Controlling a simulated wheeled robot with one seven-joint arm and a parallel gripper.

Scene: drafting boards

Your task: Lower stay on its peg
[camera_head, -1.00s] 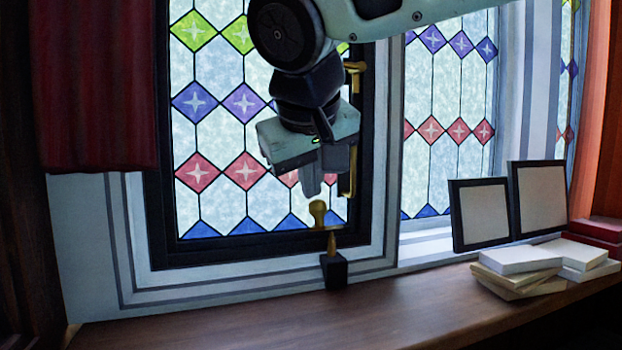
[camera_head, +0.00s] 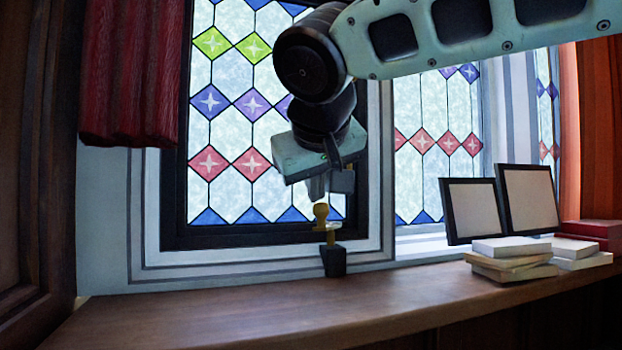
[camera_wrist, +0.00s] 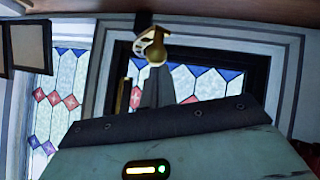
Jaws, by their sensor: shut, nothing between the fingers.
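The brass stay shows its round knob (camera_head: 321,211) and a thin piece of its bar just below, at the foot of the dark window frame. A small brass peg (camera_head: 330,238) stands upright on a black block (camera_head: 333,261) on the sill. The bar appears at the peg's top; I cannot tell whether it is around the peg or above it. My gripper (camera_head: 317,194) is shut and empty, pointing down just above the knob. In the wrist view the fingers (camera_wrist: 155,88) point at the knob (camera_wrist: 154,45), with the block (camera_wrist: 143,20) beyond it.
The wooden sill (camera_head: 250,308) is clear in front of the block. Stacked books (camera_head: 512,260) and two dark frames (camera_head: 472,210) stand to the right. A red curtain (camera_head: 132,75) hangs at left. The leaded window (camera_head: 250,130) is close behind my gripper.

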